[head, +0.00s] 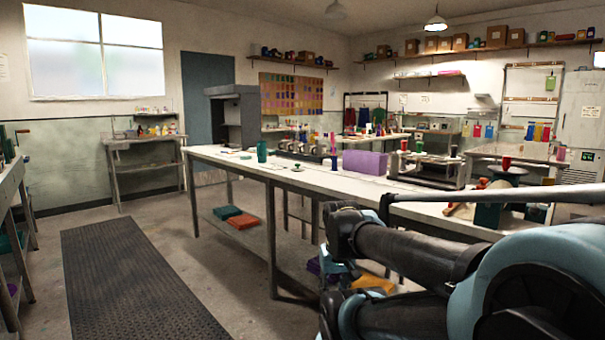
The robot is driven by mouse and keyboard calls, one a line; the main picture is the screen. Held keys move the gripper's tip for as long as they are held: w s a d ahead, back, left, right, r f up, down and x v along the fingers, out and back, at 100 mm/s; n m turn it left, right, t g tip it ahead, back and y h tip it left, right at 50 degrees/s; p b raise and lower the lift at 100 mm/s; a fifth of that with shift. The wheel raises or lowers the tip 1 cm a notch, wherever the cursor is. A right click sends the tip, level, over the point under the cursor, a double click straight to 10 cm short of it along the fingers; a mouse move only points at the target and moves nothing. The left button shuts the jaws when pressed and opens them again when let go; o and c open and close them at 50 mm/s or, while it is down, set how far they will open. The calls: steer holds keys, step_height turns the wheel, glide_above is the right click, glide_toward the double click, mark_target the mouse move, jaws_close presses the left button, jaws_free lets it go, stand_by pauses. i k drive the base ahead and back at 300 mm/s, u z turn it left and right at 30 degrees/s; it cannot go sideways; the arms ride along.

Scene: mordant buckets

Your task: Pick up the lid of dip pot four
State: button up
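A row of small metal pots (300,151) stands in a dark rack on the long pale bench, near its middle. They look like the dip pots, but they are too small to read numbers or tell which is pot four. A small pale disc with a dark green knob (297,167) lies on the bench in front of the row and looks like a lid. I cannot tell which pot it belongs to, or which pots are covered. My folded arm fills the lower right of the head view, well apart from the pots. I cannot make out my gripper.
The long bench (225,154) bears a green cup (262,151), a blue bottle (333,163) and a purple box (365,163). A grey hooded unit (236,118) stands at its far end. A dark ribbed mat (135,285) covers open floor to the left.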

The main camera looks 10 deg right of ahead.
mark_target(297, 169)
steer(key=z, duration=0.05)
steer(key=i, duration=1)
steer(key=u, duration=0.05)
